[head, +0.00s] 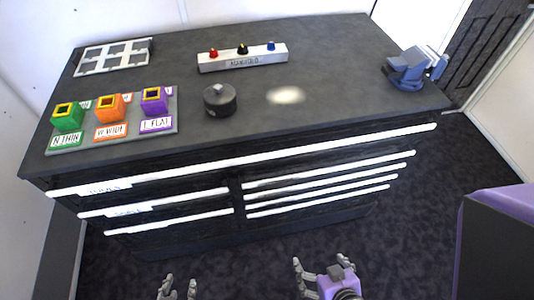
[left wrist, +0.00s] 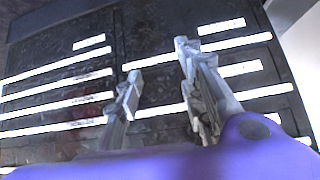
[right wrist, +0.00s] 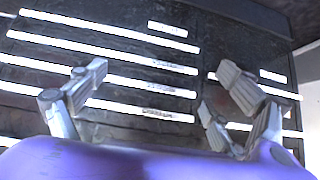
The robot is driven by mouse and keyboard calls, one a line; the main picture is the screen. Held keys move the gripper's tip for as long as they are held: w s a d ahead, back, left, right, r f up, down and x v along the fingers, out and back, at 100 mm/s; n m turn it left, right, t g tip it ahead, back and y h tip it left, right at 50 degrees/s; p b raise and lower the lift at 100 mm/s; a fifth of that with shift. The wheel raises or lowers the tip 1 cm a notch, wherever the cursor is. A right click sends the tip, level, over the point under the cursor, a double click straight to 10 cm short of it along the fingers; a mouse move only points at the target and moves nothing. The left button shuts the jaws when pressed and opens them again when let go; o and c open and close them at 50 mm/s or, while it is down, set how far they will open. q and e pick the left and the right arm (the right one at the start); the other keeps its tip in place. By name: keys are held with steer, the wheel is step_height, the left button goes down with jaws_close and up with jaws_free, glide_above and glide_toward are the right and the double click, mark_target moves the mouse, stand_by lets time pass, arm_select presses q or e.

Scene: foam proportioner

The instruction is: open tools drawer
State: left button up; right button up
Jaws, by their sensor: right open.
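The black workbench cabinet (head: 190,190) has drawers with long white handle strips, and all look shut. The full-width top drawer (head: 240,168) carries a small label at its left that seems to read "TOOLS", though it is blurred. A second label is on the left drawer below (head: 165,203). My left gripper (head: 177,288) is open and empty, low in front of the cabinet's left drawers. It also shows in the left wrist view (left wrist: 163,88), apart from the handles. My right gripper (head: 318,272) is open and empty in front of the right drawers; its fingers also show in the right wrist view (right wrist: 160,90).
On the bench top stand a tray of green, orange and purple nozzles (head: 112,130), a dark round part (head: 220,99), a box with coloured knobs (head: 243,58), a white rack (head: 113,57) and a blue vise (head: 408,72). Dark carpet (head: 400,235) lies clear in front.

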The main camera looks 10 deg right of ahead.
arm_select(q)
steer(key=w+d+t+h+b, duration=0.1)
steer(key=w+d+h+b, duration=0.15)
steer(key=w+d, duration=0.65)
steer(key=n+t+y+b, duration=0.3)
steer(key=n+t, duration=0.5)
steer(key=n, duration=1.1)
glide_toward(257, 160)
steer(key=w, duration=0.3)
steer(key=w+p, duration=0.1)
steer(key=w, duration=0.5)
steer(key=shift+w, duration=0.85)
arm_select(e)
steer(key=shift+g+h, duration=0.3)
steer(key=shift+s+d+f, duration=0.2)
steer(key=shift+s+f, duration=0.15)
steer(key=shift+f, duration=0.4)
steer(key=shift+s+d+f, duration=0.25)
steer(key=shift+s+f, duration=0.1)
steer(key=shift+f, duration=0.45)
steer(key=shift+s+d+f, duration=0.2)
steer(key=shift+s+f, duration=0.15)
steer(key=shift+f, duration=0.4)
